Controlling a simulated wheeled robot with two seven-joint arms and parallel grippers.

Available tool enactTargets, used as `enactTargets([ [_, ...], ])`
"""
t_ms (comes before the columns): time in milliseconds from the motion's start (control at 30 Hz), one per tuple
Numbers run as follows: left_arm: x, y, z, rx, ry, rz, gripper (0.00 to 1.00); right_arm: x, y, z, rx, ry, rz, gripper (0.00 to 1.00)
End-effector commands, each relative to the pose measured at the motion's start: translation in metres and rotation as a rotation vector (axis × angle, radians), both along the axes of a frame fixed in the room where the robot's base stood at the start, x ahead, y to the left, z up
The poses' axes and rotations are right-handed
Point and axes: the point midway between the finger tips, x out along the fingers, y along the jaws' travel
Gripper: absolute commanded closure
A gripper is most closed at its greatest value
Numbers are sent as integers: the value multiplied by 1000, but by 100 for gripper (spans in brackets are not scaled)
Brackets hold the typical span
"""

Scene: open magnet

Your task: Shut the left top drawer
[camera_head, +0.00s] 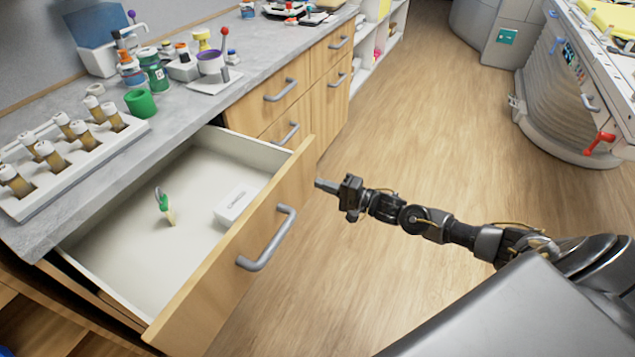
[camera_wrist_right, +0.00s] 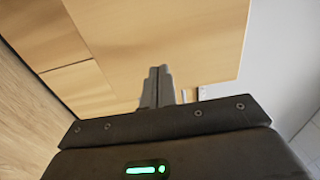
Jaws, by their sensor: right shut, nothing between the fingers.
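The left top drawer (camera_head: 235,250) is pulled well out from under the counter in the head view. It has a light wood front and a grey bar handle (camera_head: 267,240). Inside lie a small green-handled item (camera_head: 164,204) and a white box (camera_head: 234,203). My right gripper (camera_head: 320,184) is shut and empty. It is just to the right of the drawer front's far end; I cannot tell whether it touches. In the right wrist view, the shut fingers (camera_wrist_right: 158,84) point at a light wood panel (camera_wrist_right: 165,35). My left gripper is not in view.
The grey counter (camera_head: 200,110) holds a white rack of brown vials (camera_head: 60,150), a green cup (camera_head: 140,102) and several bottles. Other cabinet drawers (camera_head: 280,92) behind are shut. The wood floor (camera_head: 410,130) is clear. A large grey machine (camera_head: 570,90) stands at the right.

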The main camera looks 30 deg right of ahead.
Motion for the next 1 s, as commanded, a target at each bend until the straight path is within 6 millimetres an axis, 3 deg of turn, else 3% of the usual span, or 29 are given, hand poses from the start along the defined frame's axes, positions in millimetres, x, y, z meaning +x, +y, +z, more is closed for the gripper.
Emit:
enactTargets([
  [200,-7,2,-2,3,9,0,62,15,11,0,1,0,0,100],
  [467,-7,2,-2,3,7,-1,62,17,13,0,0,0,0,100],
  [767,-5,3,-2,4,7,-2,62,20,13,0,1,-1,-2,100],
  [1000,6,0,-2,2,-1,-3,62,39,18,0,3,-1,-17,100],
])
